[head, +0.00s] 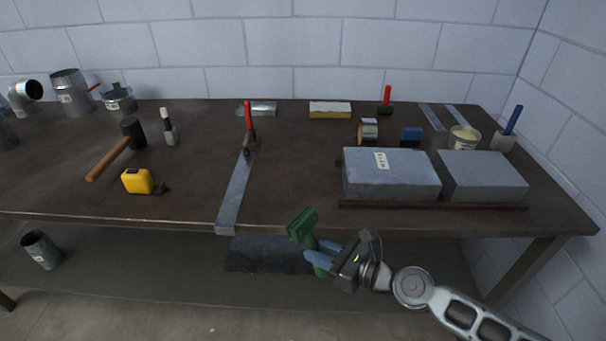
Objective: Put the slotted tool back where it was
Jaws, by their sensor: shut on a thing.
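My gripper (322,256) is shut on a green tool (303,224), which I take to be the slotted tool. The green part stands up and leans a little to the left above the fingers, and a bit of green shows below them. No slot can be made out from here. The tool and gripper are in front of the table's front edge, right of the metal strip's end, and appear clear of the tabletop. Where the tool was before cannot be told from this frame.
The dark table (290,190) has clear room in the middle. A metal strip (235,192) with a red-handled clamp (249,122) overhangs the front edge. Two grey blocks (391,177) (484,178) sit at right. A yellow tape measure (137,181) and mallet (118,148) lie left.

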